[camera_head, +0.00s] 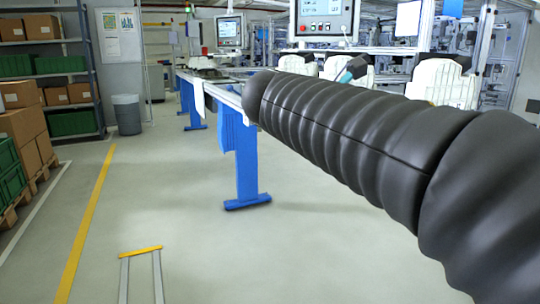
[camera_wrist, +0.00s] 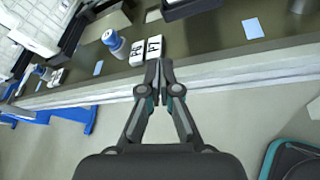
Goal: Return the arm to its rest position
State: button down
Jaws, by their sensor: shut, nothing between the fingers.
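My gripper (camera_wrist: 160,72) shows in the wrist view with its two fingers closed together and nothing between them. Its tips are in front of the near edge of a dark work table (camera_wrist: 185,62), close to two small white blocks with dark markings (camera_wrist: 146,50). I cannot tell whether the tips touch anything.
A blue-capped container (camera_wrist: 115,43) stands on the table. In the head view a blue table leg (camera_head: 247,165) stands under the line, shelves (camera_head: 50,70) and boxes on a pallet (camera_head: 22,140) are left, and floor is open between.

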jog(key=s+a+f+m+g+y, duration=0.1)
jog(key=s+a+f+m+y, duration=0.2)
jog(key=f, duration=0.6)
jog(key=s+f+m+g+y, duration=0.1)
jog(key=s+f+m+y, duration=0.25)
jog(key=f+m, duration=0.4)
jog(key=s+d+f+m+g+y, duration=0.1)
jog(key=s+f+m+y, duration=0.4)
jog(key=s+f+m, duration=0.5)
jog(key=shift+s+d+f, duration=0.5)
jog(key=shift+s+f, duration=0.95)
jog(key=shift+s, duration=1.7)
